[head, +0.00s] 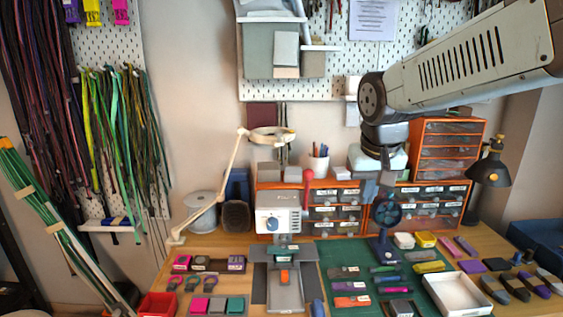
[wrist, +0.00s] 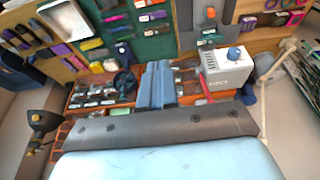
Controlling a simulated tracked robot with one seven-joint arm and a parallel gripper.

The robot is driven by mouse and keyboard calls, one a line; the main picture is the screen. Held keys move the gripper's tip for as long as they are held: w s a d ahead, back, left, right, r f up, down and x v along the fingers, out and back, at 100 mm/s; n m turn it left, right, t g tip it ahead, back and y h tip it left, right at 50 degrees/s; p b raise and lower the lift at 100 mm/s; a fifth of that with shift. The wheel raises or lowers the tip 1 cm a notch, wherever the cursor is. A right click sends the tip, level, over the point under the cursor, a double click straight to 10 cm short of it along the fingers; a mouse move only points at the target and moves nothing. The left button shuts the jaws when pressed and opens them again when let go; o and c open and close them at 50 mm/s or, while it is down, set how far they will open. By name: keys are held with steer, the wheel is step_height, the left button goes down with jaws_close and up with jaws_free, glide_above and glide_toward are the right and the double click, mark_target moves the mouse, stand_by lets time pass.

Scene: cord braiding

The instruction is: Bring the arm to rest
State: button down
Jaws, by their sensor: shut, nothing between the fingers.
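My gripper (head: 368,193) hangs below my wrist in the head view, in front of the orange drawer units and above the back of the workbench. In the wrist view its blue-grey fingers (wrist: 157,82) are together, with nothing between them. My arm reaches in from the upper right of the head view. The gripper is apart from the bench top, and the dark blue fan (head: 386,214) stands close beside it in the picture.
A white machine (head: 279,213) stands at mid-bench. Orange drawers (head: 445,165) and a black lamp (head: 490,172) are at the back right. A green mat (head: 345,255) holds several small items, with a white tray (head: 457,296) to its right. Cords (head: 120,140) hang at left.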

steer(key=s+d+t, duration=0.1)
steer(key=s+d, duration=0.5)
steer(key=s, duration=0.4)
steer(key=shift+r+t, duration=0.15)
steer(key=shift+t, duration=0.25)
steer(key=c, duration=1.8)
jaws_free()
steer(key=shift+c, duration=0.2)
